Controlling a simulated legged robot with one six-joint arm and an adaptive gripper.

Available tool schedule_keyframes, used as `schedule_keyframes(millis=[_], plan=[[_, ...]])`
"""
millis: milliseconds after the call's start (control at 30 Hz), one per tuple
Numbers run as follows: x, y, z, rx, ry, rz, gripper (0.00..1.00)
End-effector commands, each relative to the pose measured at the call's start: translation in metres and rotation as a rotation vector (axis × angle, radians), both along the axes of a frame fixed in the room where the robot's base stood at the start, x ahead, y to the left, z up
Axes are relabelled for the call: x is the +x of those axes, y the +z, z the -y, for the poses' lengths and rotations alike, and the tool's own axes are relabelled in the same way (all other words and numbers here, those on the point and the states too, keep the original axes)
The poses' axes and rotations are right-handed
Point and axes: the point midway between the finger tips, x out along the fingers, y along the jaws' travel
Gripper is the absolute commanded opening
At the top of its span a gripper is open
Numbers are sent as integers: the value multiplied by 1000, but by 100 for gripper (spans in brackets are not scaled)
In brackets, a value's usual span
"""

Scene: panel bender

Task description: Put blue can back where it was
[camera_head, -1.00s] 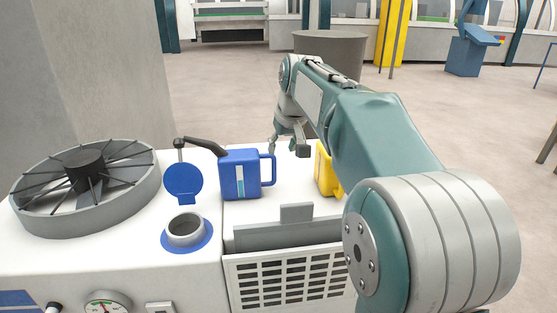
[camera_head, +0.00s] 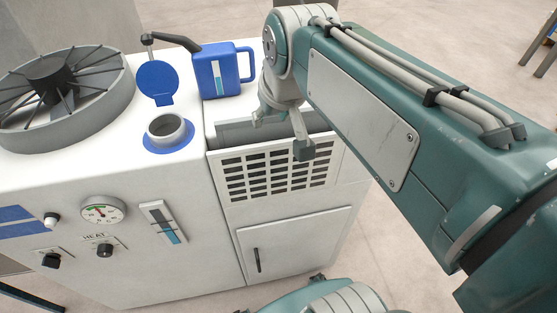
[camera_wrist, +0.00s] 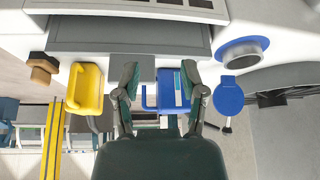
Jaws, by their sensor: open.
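The blue can (camera_head: 222,74), with a handle and a dark spout, stands upright on the white machine's top (camera_head: 135,182), just right of the open blue cap. My gripper (camera_head: 281,134) is open and empty, in front of and to the right of the can, by the front grille. In the wrist view my gripper (camera_wrist: 159,78) has its fingers spread. The blue can (camera_wrist: 167,88) shows beyond them, partly covered by the right finger. The yellow can (camera_wrist: 85,88) shows left of the fingers; in the head view my arm hides it.
An open filler neck (camera_head: 168,132) and its raised blue cap (camera_head: 157,83) stand left of the can. A round fan (camera_head: 60,95) is at the far left. A recessed slot and grille (camera_head: 275,172) lie at the front edge. A brown knob (camera_wrist: 42,68) shows in the wrist view.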

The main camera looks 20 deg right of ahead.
Motion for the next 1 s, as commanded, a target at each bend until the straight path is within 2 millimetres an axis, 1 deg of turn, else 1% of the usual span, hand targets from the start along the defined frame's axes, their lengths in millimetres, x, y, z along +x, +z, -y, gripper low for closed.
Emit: schedule_keyframes(millis=[33, 100, 200, 300, 433, 1000], plan=[[-21, -12, -4, -3, 5, 7, 54], [-43, -29, -7, -5, 7, 16, 54], [-67, -51, -11, -7, 9, 24, 54], [-81, -65, -12, -10, 10, 29, 54], [-86, -70, -12, -9, 9, 30, 54], [-85, -70, -12, -9, 9, 29, 54]])
